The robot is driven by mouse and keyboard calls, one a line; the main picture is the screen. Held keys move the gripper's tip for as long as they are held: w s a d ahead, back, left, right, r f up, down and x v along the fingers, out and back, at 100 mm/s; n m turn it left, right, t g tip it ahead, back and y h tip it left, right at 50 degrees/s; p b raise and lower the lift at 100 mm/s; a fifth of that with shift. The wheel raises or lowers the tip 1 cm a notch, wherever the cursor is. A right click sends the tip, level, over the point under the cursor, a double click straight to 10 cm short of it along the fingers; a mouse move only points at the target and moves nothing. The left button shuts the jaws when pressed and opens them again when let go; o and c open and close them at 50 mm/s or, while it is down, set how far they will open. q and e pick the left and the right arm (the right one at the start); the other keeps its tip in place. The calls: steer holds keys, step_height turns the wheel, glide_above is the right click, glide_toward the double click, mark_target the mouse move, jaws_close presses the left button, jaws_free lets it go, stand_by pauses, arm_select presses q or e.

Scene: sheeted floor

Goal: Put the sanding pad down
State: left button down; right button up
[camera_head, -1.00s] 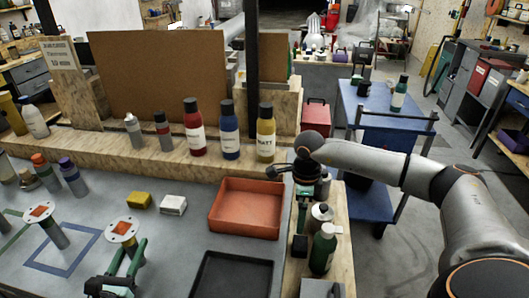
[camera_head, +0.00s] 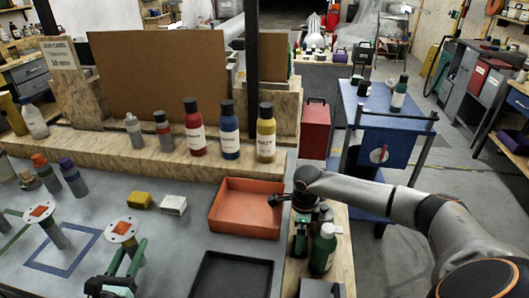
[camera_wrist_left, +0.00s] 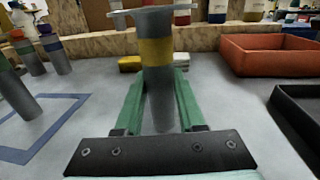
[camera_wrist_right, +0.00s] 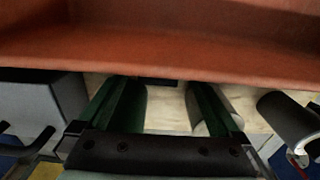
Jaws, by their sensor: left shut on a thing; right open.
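My left gripper (camera_head: 125,262) is shut on a grey tool handle (camera_wrist_left: 153,85) with a yellow band, held upright. A round white plate (camera_head: 119,238) with an orange square pad tops it; this seems to be the sanding pad. In the left wrist view the green fingers flank the handle; its lower end is near the grey table top, but contact cannot be told. A similar tool (camera_head: 58,236) stands at the blue square outline (camera_head: 35,265). My right gripper (camera_head: 300,236) is open and empty over the wooden ledge beside the orange tray (camera_head: 227,218); it also shows in the right wrist view (camera_wrist_right: 165,105).
A black tray (camera_head: 203,288) lies in front of the orange one. Yellow (camera_head: 139,200) and white (camera_head: 173,205) blocks lie behind the held tool. A green bottle (camera_head: 323,251) stands near my right gripper. Several bottles line the back ledge. Bare table lies left of the trays.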

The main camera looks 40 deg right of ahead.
steer(key=shift+f, duration=1.45)
steer(key=shift+c, duration=0.4)
steer(key=c, duration=1.3)
step_height(320, 180, up, 18)
steer(key=shift+s+r, duration=0.1)
steer(key=shift+r, duration=0.05)
steer(key=shift+c, duration=0.2)
